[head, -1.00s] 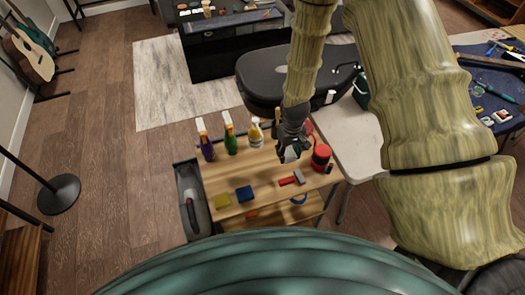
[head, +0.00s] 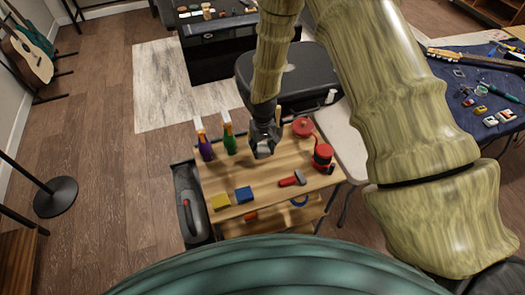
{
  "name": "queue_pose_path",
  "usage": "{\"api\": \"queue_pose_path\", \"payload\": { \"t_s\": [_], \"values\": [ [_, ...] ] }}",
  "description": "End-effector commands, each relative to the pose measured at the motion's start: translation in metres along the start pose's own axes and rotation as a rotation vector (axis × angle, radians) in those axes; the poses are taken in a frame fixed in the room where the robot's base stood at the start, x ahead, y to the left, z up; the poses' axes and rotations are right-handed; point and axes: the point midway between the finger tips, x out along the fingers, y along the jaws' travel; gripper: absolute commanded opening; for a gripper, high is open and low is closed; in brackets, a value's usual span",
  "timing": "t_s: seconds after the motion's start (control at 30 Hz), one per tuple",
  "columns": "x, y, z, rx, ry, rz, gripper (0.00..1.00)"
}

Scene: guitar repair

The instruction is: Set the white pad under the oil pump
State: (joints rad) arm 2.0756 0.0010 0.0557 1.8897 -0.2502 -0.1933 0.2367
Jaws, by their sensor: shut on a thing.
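My gripper (head: 264,151) is above the back middle of the wooden cart top, shut on a small pale thing that I take for the white pad; the fingers hide most of it. A red can with a dark band (head: 322,158), which looks like the oil pump, stands upright at the right end of the cart. My gripper is to its left, apart from it. A round red piece (head: 302,127) is just behind the can, with a thin red curve between them; I cannot tell whether they are joined.
The cart top (head: 265,178) also holds a purple bottle (head: 205,147), a green bottle (head: 229,140), a yellow block (head: 220,201), a blue block (head: 244,195) and a red-handled tool (head: 292,179). A pale table (head: 350,150) is at the right. The cart's middle is clear.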

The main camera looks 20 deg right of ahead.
Motion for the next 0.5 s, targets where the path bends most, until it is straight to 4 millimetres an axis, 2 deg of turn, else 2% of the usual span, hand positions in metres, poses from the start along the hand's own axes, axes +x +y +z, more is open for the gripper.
{"api": "queue_pose_path", "payload": {
  "t_s": [0.03,0.5],
  "values": [
    [0.0061,0.0002,-0.0001,0.000,0.000,0.000,0.31],
    [0.0105,0.0003,0.0003,0.001,0.000,0.000,0.31]
  ]
}}
